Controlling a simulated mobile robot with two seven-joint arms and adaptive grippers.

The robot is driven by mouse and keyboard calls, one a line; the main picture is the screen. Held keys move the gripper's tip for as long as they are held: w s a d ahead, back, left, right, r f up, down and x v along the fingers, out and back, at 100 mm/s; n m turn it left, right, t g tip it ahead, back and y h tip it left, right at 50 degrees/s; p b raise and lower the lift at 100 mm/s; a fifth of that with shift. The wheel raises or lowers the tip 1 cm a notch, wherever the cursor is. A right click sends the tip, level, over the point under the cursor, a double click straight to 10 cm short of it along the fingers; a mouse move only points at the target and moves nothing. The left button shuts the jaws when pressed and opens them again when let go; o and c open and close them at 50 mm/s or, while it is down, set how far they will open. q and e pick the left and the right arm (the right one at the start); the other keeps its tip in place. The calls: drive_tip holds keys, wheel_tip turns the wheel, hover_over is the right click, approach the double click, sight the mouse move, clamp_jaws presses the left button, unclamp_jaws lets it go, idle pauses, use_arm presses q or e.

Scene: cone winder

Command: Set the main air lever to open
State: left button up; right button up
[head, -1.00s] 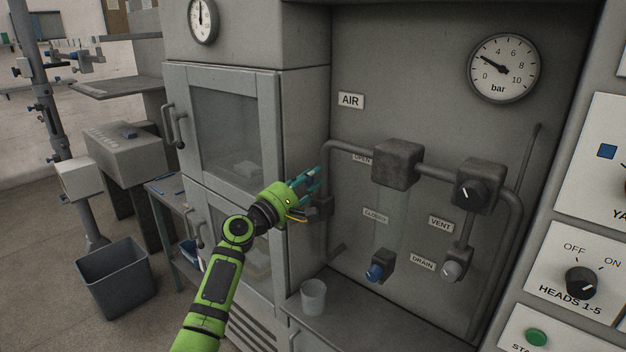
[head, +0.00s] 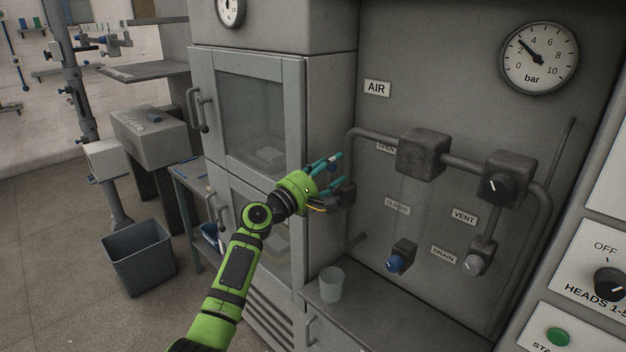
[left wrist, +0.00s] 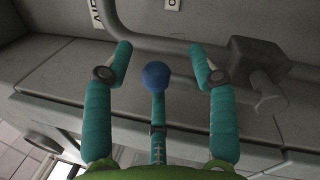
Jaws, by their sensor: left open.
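A dark valve block (head: 423,152) sits on the air pipe. An OPEN label (head: 387,147) is at its left and a CLOSED label (head: 397,205) is lower. Below CLOSED is a dark fitting with a blue end (head: 394,264); it seems to be the lever's lower end, pointing down. My left gripper (head: 334,170) is open, left of the labels and apart from the blue end. In the left wrist view its teal fingers (left wrist: 165,62) stand apart, with a blue ball (left wrist: 157,75) between them. I cannot tell what bears the ball.
VENT (head: 493,186) and DRAIN (head: 475,263) knobs are at the right. A cup (head: 331,284) stands on the ledge below. A cabinet (head: 250,110) stands behind my left arm. The gauge (head: 539,57) is above.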

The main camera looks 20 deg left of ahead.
use_arm(q)
drive_tip(key=v, duration=1.1)
drive_tip(key=shift+a, duration=0.2)
wheel_tip(320, 180, down, 24)
drive_tip(key=m+g+y, duration=0.2)
drive_tip(key=g+y, duration=0.2)
drive_tip(key=s+d+f+m+g+y, duration=0.15)
drive_tip(key=s+f, duration=0.25)
drive_tip(key=f, duration=0.4)
drive_tip(key=s+f+m+g+b, duration=0.15)
drive_tip(key=s+f, duration=0.25)
drive_tip(key=f, duration=0.4)
drive_tip(key=s+d+f+m+g, duration=0.1)
drive_tip(key=s+f+m+g, duration=0.15)
drive_tip(key=s+f, duration=0.4)
drive_tip(key=s+d+f+m+g+y, duration=0.15)
drive_tip(key=s+f+m, duration=0.25)
drive_tip(key=s+f, duration=0.45)
drive_tip(key=s+d+f+m+g, duration=0.1)
drive_tip(key=s+f+m+g, duration=0.2)
drive_tip(key=s+f, duration=0.55)
drive_tip(key=s+d+f+m+g, duration=0.2)
drive_tip(key=s+f+m, duration=0.1)
drive_tip(key=s, duration=0.8)
drive_tip(key=s+d+f+m+g, duration=0.2)
drive_tip(key=s+m, duration=0.3)
drive_tip(key=s, duration=0.6)
drive_tip(key=shift+s+f+b, duration=0.25)
drive_tip(key=shift+f+b, duration=0.05)
drive_tip(key=shift+f, duration=0.35)
